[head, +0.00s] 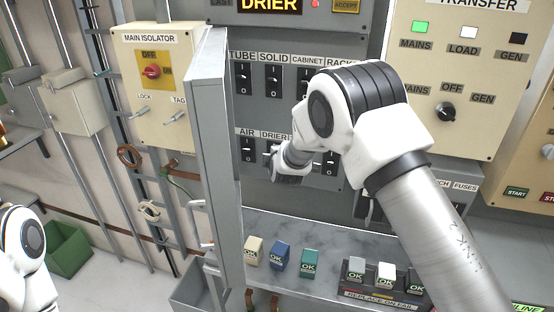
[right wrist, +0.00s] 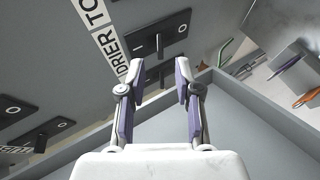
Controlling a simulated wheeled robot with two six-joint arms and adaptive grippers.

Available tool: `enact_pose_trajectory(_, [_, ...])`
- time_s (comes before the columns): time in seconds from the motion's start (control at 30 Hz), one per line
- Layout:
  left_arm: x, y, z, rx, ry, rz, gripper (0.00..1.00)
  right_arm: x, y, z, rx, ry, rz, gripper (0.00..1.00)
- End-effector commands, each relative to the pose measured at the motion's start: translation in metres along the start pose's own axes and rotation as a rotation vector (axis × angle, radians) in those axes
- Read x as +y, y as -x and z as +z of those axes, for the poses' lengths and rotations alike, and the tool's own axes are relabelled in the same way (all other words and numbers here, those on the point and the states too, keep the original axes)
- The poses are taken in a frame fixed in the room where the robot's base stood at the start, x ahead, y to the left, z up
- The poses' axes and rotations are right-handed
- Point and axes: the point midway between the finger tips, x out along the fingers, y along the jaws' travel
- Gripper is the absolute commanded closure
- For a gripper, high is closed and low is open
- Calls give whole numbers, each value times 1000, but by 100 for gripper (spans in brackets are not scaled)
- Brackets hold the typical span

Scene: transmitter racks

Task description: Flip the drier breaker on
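The drier breaker (right wrist: 158,44) is a dark plate with a protruding lever and a white O at one end. It sits beside the DRIER label (right wrist: 123,60) in the right wrist view. In the head view it is mostly hidden by my right gripper (head: 283,163), under the DRIER label (head: 276,135). My right gripper also shows in the right wrist view (right wrist: 160,68). Its two fingers are apart with nothing between the pads; the lever shows just beyond the tips. I cannot tell whether they touch it. My left gripper is out of view; only part of my left arm shows.
A grey panel door (head: 212,150) stands open left of the breakers. The AIR breaker (head: 247,149) is left of the drier one, with a row of breakers above. A shelf (head: 325,250) below carries several small OK-marked blocks. The main isolator (head: 155,90) is farther left.

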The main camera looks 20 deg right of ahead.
Motion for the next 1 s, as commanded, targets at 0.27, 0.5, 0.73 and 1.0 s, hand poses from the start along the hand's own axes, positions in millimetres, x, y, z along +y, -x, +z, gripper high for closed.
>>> enact_pose_trajectory(0.27, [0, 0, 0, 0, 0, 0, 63, 0, 64, -1, 1, 2, 0, 67])
enact_pose_trajectory(0.5, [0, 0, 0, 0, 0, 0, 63, 0, 76, -1, 1, 0, 0, 67])
enact_pose_trajectory(0.73, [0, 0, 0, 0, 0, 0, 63, 0, 76, -1, 1, 0, 0, 67])
enact_pose_trajectory(1.0, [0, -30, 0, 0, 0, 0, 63, -90, 46, 30, -38, -4, -106, 67])
